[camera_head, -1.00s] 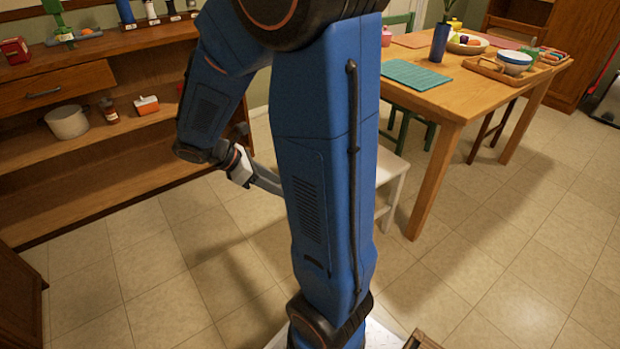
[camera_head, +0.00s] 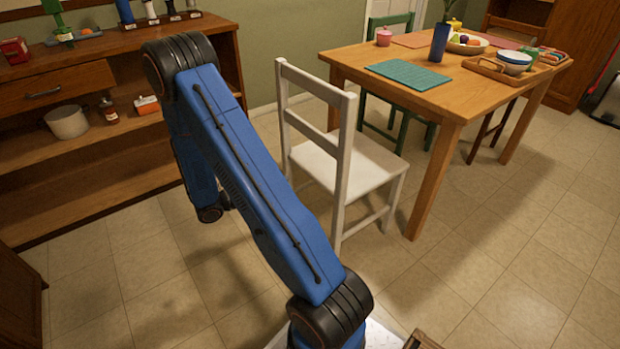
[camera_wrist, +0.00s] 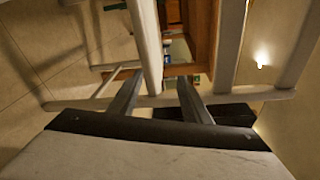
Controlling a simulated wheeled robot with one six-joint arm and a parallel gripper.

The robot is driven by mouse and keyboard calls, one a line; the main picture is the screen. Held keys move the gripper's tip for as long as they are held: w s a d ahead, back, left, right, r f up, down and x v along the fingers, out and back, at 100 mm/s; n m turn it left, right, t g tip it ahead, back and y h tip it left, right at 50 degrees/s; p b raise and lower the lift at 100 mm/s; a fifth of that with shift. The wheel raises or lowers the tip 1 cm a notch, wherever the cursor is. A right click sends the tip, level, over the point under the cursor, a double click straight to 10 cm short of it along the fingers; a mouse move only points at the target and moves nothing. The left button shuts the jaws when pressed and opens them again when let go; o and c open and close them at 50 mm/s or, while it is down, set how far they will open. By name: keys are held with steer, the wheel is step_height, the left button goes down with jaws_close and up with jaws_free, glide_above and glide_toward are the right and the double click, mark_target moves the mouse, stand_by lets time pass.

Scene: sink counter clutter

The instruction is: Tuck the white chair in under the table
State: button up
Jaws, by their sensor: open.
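The white chair (camera_head: 352,167) stands upright at the near left end of the wooden table (camera_head: 452,97). Its seat faces the table and its backrest is on the side away from it. Most of the seat shows outside the table edge. My gripper is hidden behind my arm in the head view. In the wrist view my gripper (camera_wrist: 159,77) is open, its two dark fingers pointing at white bars of the chair (camera_wrist: 230,50). A white post shows between the fingers. I cannot tell whether they touch it.
A green chair (camera_head: 389,30) and a dark wooden chair (camera_head: 497,118) stand at the table. A teal placemat (camera_head: 408,75), a blue vase (camera_head: 439,43) and a tray (camera_head: 489,68) lie on top. A wooden shelf (camera_head: 60,165) stands left. Tiled floor in front is clear.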

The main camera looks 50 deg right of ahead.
mark_target(310, 177)
step_height(310, 177, down, 6)
steer(key=w+d+n+t+h, duration=0.1)
steer(key=w+n+h, duration=0.1)
steer(key=n, duration=0.3)
steer(key=shift+t, duration=0.4)
steer(key=x, duration=1.6)
steer(key=shift+d, duration=0.25)
steer(key=shift+c, duration=0.6)
steer(key=shift+s, duration=0.1)
jaws_close()
